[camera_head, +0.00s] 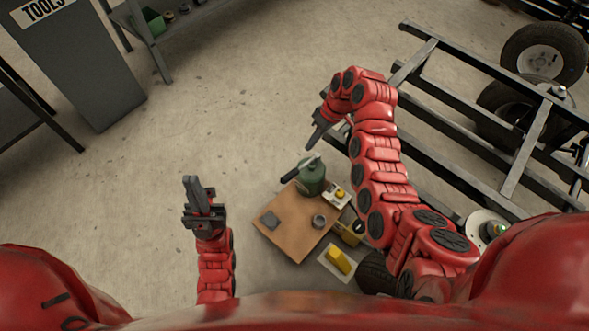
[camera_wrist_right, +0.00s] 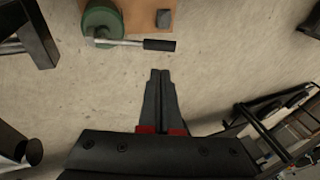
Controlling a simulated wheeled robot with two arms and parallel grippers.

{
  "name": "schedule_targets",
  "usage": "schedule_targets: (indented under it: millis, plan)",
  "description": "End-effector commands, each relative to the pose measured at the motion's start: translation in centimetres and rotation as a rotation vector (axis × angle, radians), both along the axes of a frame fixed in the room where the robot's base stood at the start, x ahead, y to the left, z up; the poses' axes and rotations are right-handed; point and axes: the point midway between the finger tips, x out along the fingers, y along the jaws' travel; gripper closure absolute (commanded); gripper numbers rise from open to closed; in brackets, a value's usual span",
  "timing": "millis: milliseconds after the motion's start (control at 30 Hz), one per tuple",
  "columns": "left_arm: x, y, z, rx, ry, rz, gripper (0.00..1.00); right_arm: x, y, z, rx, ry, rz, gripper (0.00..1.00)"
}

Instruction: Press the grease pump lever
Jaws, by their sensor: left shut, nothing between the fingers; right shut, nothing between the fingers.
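The grease pump (camera_head: 312,176) is a green can standing at the far corner of a small brown table (camera_head: 281,237). Its lever (camera_head: 299,168) sticks out to the left, with a black grip at its end. In the right wrist view the green pump (camera_wrist_right: 101,22) is at the top left, and the lever's black grip (camera_wrist_right: 159,45) points right. My right gripper (camera_head: 314,142) is shut and empty, a little beyond the lever and apart from it; its closed fingers show in the right wrist view (camera_wrist_right: 160,76). My left gripper (camera_head: 190,184) is shut and empty, left of the table.
On the table are a dark grey block (camera_head: 270,220), a small round grey part (camera_head: 319,221) and a white box with a yellow button (camera_head: 340,194). A yellow block (camera_head: 341,260) lies nearer me. A trailer frame (camera_head: 460,122) fills the right side. Floor left of the table is clear.

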Motion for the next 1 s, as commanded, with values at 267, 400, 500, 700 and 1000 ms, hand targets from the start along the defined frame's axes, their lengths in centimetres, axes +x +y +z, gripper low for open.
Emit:
schedule_targets:
  millis: [267, 400, 500, 700, 1000]
  plan:
    - [0.0, 0.0, 0.0, 0.0, 0.0, 0.0, 1.0, -0.1, 0.0, 0.0, 0.0, 0.005, 0.003, 1.0]
    - [0.0, 0.0, -0.1, 0.0, 0.0, 0.0, 1.0, -0.2, 0.1, -0.3, 0.0, 0.005, 0.003, 1.0]
    - [0.0, 0.0, -0.2, 0.0, 0.0, 0.0, 1.0, -0.3, 0.5, -1.3, 0.0, 0.008, 0.003, 1.0]
    - [0.0, 0.0, -0.7, 0.0, 0.0, 0.0, 1.0, -0.8, 1.9, -4.9, 0.001, 0.01, 0.004, 1.0]
    - [0.0, 0.0, -1.6, 0.0, 0.0, 0.0, 1.0, -1.3, 4.2, -10.5, -0.002, 0.006, 0.004, 1.0]
